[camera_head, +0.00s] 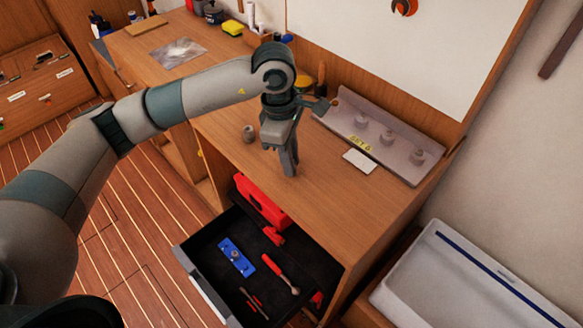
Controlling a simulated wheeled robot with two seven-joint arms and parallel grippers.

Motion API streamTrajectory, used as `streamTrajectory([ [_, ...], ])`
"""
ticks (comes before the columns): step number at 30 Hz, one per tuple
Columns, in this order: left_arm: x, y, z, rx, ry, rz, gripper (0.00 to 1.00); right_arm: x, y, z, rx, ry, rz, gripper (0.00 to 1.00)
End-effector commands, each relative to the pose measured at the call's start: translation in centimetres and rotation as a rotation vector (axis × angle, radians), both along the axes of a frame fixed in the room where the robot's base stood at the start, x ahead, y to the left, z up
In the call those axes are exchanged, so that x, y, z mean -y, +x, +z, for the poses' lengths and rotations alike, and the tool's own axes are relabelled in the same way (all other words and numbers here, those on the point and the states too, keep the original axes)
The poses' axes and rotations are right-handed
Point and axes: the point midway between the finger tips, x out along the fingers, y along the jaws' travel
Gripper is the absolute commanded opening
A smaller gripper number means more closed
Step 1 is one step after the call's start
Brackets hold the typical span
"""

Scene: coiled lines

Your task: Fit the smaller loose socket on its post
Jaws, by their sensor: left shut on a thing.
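My left gripper (289,170) points down over the bench top, just in from its front edge. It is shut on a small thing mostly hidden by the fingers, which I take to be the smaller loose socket. Another loose grey socket (248,133) stands on the bench to the left of the gripper. A grey socket rail (400,164) with a yellow-green label lies at the back right, against the wall panel. Several short round pieces stand on it; I cannot tell which are bare posts and which are sockets. My right gripper is not in view.
A white card (359,161) lies before the rail. The bench's right front is clear.

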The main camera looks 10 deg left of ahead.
Motion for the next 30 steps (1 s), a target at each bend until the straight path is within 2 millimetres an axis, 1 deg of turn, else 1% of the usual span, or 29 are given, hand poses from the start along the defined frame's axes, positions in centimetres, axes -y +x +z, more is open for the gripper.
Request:
streamTrajectory([
  [11,0.0,0.0,0.1,0.000,0.000,0.000,0.00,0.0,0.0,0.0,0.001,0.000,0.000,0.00],
  [14,0.0,0.0,0.4,0.001,0.000,0.000,0.00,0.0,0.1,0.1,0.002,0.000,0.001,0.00],
  [22,0.0,0.0,2.0,0.002,0.000,0.000,0.00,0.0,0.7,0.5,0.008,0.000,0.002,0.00],
  [30,0.0,0.0,2.3,0.000,0.000,0.000,0.00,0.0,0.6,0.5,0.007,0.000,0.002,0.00],
])
